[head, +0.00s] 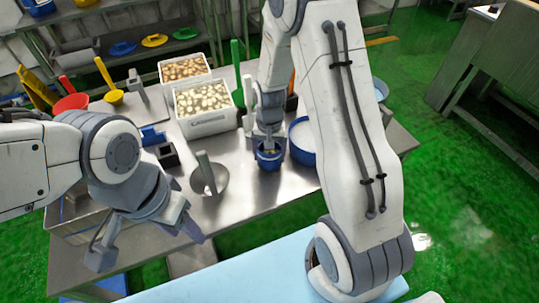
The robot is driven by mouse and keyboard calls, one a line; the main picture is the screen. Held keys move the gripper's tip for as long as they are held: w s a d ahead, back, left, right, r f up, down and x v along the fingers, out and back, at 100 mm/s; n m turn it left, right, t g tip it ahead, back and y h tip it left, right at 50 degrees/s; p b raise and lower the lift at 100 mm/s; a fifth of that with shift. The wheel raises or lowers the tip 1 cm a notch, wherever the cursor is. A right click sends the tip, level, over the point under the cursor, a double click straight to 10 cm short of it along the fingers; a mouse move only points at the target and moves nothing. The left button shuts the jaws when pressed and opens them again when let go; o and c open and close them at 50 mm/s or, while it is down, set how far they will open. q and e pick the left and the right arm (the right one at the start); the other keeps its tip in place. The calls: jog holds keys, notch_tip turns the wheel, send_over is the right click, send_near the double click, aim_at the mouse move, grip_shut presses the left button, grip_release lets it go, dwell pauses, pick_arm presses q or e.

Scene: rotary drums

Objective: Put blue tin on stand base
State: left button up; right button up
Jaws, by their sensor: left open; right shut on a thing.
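The blue tin (269,160) is at the middle of the metal table, near its front half. My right gripper (268,143) reaches down to it from above and is shut on it. I cannot tell whether the tin's bottom touches the table. A grey round stand base (216,184) with an upright plate sits just left of the tin, apart from it; I take this to be the stand base. My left gripper (148,238) is open and empty, at the table's front left, left of and nearer than the stand base.
A blue-and-white round container (302,142) stands close right of the tin, partly hidden by my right arm. Two white crates (208,125) of pale and brown items stand behind. A red funnel (71,103) and yellow scoop (114,97) are back left. The metal table (245,200) is bare in front of the tin.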

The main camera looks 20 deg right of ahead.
jog(key=shift+f, duration=0.6)
jog(key=shift+f, duration=0.25)
jog(key=o, duration=1.3)
jog(key=shift+r, duration=0.1)
